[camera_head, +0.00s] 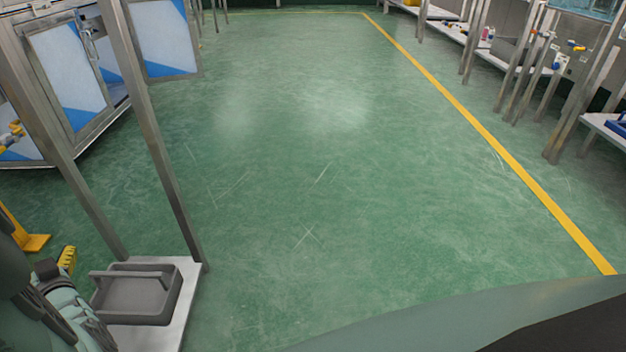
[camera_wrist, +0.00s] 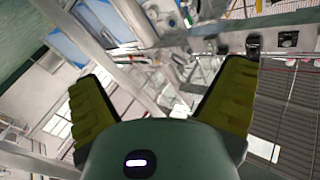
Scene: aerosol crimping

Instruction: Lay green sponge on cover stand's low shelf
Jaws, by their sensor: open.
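No green sponge shows in either view. My gripper (camera_wrist: 160,85) is open in the wrist view, with its two yellow-padded fingers spread wide and nothing between them. In the head view, part of my gripper (camera_head: 67,260) shows at the lower left, with one yellow pad visible. It is beside a low white shelf (camera_head: 188,292) between metal posts. I cannot tell whether this shelf belongs to the cover stand. A grey tray with a handle (camera_head: 140,305) sits on that shelf, just right of my gripper.
Steel posts (camera_head: 160,150) rise from the low shelf. A cabinet with blue-and-white panels (camera_head: 65,75) stands at the left, near a yellow foot (camera_head: 35,242). Benches with small items (camera_head: 515,62) line the right side beyond a yellow floor line (camera_head: 480,130). The middle green floor (camera_head: 320,170) is clear.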

